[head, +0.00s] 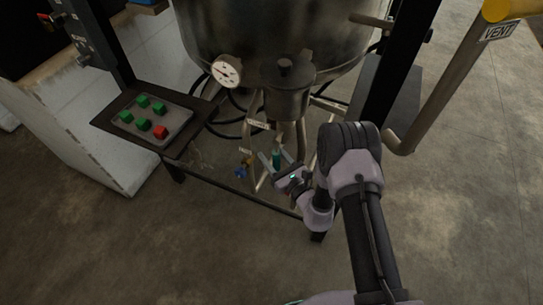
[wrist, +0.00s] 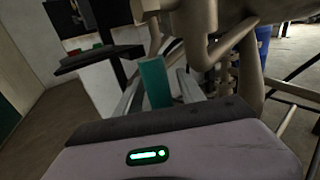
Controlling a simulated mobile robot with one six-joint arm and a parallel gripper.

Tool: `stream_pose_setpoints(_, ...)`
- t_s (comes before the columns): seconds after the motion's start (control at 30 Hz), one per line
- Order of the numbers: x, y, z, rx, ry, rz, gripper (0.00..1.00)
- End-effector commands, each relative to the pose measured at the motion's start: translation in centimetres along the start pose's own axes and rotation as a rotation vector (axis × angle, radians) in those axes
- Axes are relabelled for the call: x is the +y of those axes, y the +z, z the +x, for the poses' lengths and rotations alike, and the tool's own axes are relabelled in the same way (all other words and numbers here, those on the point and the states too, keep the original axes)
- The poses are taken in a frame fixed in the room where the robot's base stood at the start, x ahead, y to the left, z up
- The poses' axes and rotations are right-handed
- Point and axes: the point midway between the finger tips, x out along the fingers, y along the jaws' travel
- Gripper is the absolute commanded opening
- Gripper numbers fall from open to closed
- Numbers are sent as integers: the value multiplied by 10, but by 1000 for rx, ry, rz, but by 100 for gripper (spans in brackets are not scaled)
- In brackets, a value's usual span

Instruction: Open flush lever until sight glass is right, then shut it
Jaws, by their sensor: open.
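A teal-green lever handle (head: 276,160), which looks like the flush lever, stands below the vessel among the pipes. It also shows in the wrist view (wrist: 155,82), upright, just beyond the gripper body. My gripper (head: 275,157) is open, with one finger on each side of the handle. I cannot tell whether either finger touches it. I cannot make out the sight glass or its level in either view.
A steel vessel (head: 275,30) with a round dial gauge (head: 226,71) stands behind. A panel of green and red buttons (head: 150,120) is at left. A blue valve handle (head: 241,171) is left of my gripper. A VENT pipe (head: 450,80) rises at right.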

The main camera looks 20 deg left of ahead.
Motion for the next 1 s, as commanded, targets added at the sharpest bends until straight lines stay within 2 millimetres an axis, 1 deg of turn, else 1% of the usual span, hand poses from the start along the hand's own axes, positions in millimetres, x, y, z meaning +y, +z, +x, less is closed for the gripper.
stream_pose_setpoints(0.1, 0, 0, 4, 0, 0, 1, 46)
stream_pose_setpoints(0.27, 0, 1, 4, 0, 0, 1, 46)
stream_pose_setpoints(0.3, 0, 1, 3, 0, 0, 0, 42)
stream_pose_setpoints(0.37, 0, 0, 3, 0, 0, 0, 30)
stream_pose_setpoints(0.5, 0, 0, 3, 0, 0, 0, 3)
stream_pose_setpoints(0.53, 0, 0, 3, 0, 0, 0, 0)
stream_pose_setpoints(1.0, 0, 0, 3, 1, 0, 0, 0)
